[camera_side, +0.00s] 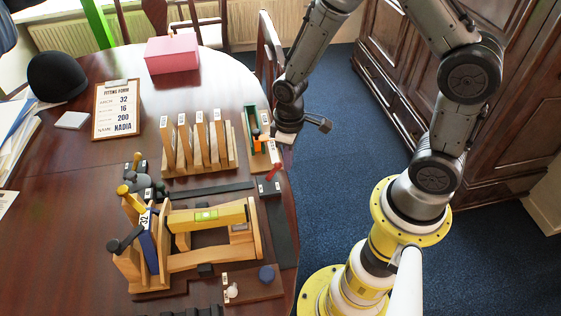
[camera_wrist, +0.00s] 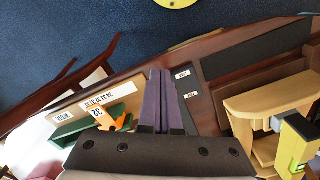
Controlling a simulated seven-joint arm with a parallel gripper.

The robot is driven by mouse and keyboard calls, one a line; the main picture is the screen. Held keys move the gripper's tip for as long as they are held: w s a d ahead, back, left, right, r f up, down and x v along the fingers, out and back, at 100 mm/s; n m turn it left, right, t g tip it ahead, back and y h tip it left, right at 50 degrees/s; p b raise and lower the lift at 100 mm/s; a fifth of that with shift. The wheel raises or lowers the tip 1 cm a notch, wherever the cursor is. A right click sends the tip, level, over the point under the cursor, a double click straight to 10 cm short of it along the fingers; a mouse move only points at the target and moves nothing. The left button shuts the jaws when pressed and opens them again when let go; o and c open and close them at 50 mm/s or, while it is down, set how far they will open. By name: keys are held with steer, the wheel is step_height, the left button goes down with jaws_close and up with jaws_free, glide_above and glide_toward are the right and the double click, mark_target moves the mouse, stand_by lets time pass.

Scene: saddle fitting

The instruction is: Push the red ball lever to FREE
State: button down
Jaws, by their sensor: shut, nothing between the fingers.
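The red lever (camera_side: 274,171) stands at the right edge of the table in the side view, tilted up from a small dark base with white labels (camera_side: 269,187). My gripper (camera_side: 284,139) is above and behind it, near the table edge; its fingertips are hard to make out there. In the wrist view the gripper fingers (camera_wrist: 161,75) are together, shut with nothing between them. Two small white labels on a dark plate (camera_wrist: 187,86) lie just right of the fingers. The red ball is not visible in the wrist view and may be hidden by the fingers.
A wooden board with a green and orange device (camera_side: 256,138) is close beside my gripper. Upright wooden plates (camera_side: 201,145) stand left of it. A wooden frame with a level (camera_side: 207,216) is in front. A pink box (camera_side: 172,55) is at the back. Floor lies right of the table.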

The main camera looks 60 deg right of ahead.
steer(key=shift+w+a, duration=0.15)
steer(key=shift+w+a, duration=0.45)
steer(key=shift+w, duration=0.1)
steer(key=shift+w+a, duration=0.95)
steer(key=shift+a, duration=0.05)
stand_by(0.3)
steer(key=shift+s, duration=0.1)
steer(key=shift+s+d, duration=0.35)
steer(key=shift+d, duration=0.1)
steer(key=shift+r, duration=3.55)
